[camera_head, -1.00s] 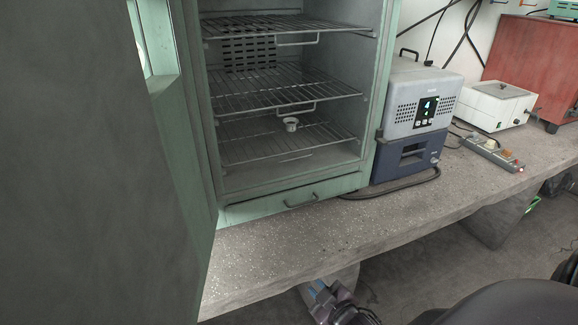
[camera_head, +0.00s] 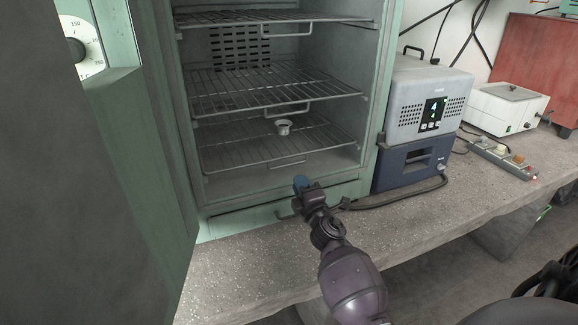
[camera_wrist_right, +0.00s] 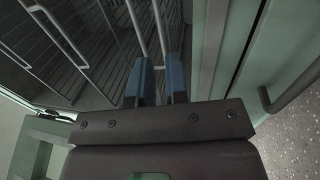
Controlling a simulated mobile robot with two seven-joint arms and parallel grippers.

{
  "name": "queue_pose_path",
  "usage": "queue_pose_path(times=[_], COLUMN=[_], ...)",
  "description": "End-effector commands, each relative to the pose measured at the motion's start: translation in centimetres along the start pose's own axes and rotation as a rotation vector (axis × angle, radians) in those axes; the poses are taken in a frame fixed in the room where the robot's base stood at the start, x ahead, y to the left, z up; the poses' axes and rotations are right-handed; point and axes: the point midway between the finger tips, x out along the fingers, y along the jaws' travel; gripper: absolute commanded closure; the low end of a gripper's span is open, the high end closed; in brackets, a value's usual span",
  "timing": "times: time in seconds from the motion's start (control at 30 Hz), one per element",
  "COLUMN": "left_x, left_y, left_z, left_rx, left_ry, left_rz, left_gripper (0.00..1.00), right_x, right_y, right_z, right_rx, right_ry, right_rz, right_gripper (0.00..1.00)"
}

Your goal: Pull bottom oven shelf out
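The bottom oven shelf (camera_head: 240,150) is a wire rack low inside the green oven, with a small wire pull handle (camera_head: 288,163) at its front. A small metal cup-like piece (camera_head: 283,127) appears over the shelf. My right gripper (camera_head: 301,183) is in front of the oven's lower opening, just below and right of the handle in the picture. In the right wrist view, its two blue fingertips (camera_wrist_right: 158,82) are apart with a gap, and pale wire bars (camera_wrist_right: 137,28) lie beyond them. I cannot tell whether they touch. My left gripper is out of view.
The oven door (camera_head: 95,180) stands open on the left. Two more wire shelves (camera_head: 270,88) are above. A lower oven handle (camera_head: 290,213) sits beneath the opening, partly hidden by my gripper. A grey-blue device (camera_head: 425,115) stands at the right. The bench front (camera_head: 250,265) is clear.

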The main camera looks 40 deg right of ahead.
Motion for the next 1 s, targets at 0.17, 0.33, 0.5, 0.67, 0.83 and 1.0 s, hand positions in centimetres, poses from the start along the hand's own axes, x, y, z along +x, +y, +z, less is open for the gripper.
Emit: queue_pose_path(times=[0.17,0.33,0.5,0.67,0.83,1.0], left_x=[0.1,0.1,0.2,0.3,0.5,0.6], left_y=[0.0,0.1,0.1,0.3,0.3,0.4], left_z=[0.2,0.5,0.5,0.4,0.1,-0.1], left_rx=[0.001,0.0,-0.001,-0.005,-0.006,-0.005], left_ry=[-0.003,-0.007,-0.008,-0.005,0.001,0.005], left_rz=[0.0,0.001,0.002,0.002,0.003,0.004], left_gripper=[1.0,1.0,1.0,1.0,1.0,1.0], right_x=[3.1,5.7,7.5,8.3,8.4,8.4], right_y=[0.0,-0.1,-0.1,-0.1,0.0,0.0], right_z=[0.0,0.0,0.0,0.0,0.0,0.0], right_rx=[0.003,0.002,0.003,0.003,0.003,0.003], right_ry=[0.0,0.0,0.0,0.0,0.0,0.0], right_rz=[0.0,-0.001,-0.001,-0.001,-0.001,-0.001], right_gripper=[0.85,0.85,0.85,0.85,0.85,0.9])
